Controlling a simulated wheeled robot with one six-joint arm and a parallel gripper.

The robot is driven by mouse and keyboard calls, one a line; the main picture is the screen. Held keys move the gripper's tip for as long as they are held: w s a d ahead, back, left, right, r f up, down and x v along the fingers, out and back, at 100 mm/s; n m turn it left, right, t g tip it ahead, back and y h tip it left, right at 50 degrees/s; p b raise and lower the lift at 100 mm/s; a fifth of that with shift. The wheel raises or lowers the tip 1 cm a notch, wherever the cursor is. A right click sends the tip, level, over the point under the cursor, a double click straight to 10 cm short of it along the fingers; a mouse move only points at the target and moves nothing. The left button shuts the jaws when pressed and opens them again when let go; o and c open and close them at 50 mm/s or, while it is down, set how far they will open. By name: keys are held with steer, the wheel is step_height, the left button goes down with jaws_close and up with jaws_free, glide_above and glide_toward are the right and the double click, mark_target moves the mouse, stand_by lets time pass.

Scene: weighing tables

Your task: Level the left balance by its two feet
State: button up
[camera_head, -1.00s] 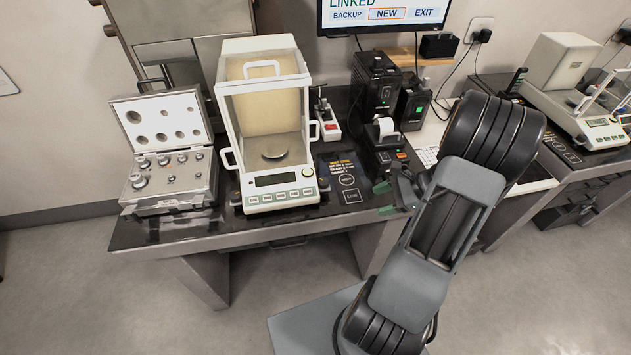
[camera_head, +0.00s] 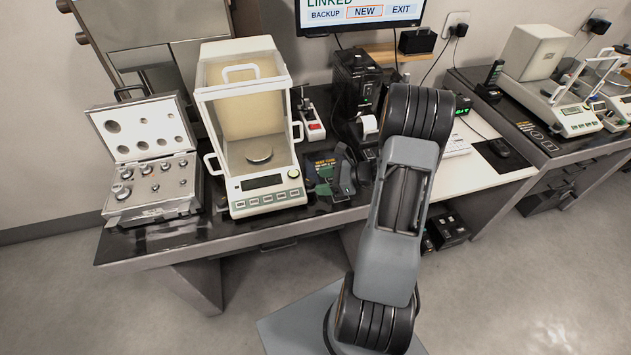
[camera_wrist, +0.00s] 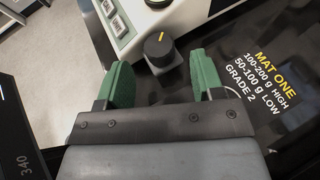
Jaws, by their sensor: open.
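The left balance (camera_head: 273,192) stands on the dark table in the head view, with a glass draft shield and a round pan inside. One foot, a black knob with a yellow mark (camera_wrist: 160,48), shows beside the balance's front corner in the wrist view. The other foot (camera_head: 222,203) is a small dark shape at the left front corner in the head view. My gripper (camera_wrist: 163,80) is open, with green fingers spread on either side of the black knob, just short of it and not visibly touching. In the head view my gripper (camera_head: 336,178) is right of the balance. No level bubble can be made out.
An open weight case (camera_head: 150,212) stands left of the balance. A printed mat label (camera_wrist: 270,75) lies right of the knob. A red-switched power strip (camera_head: 314,128) and a black boxy unit (camera_head: 354,85) stand behind. A second balance (camera_head: 560,110) is at the far right.

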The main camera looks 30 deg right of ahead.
mark_target(310, 183)
steer(key=shift+x, duration=1.3)
steer(key=shift+c, duration=0.2)
steer(key=c, duration=0.9)
steer(key=shift+w+d+n+g+y, duration=0.1)
steer(key=shift+w+n+g+y, duration=0.05)
steer(key=shift+n+g+y, duration=0.55)
steer(key=o, duration=0.9)
steer(key=shift+h, duration=0.3)
steer(key=shift+o, duration=0.2)
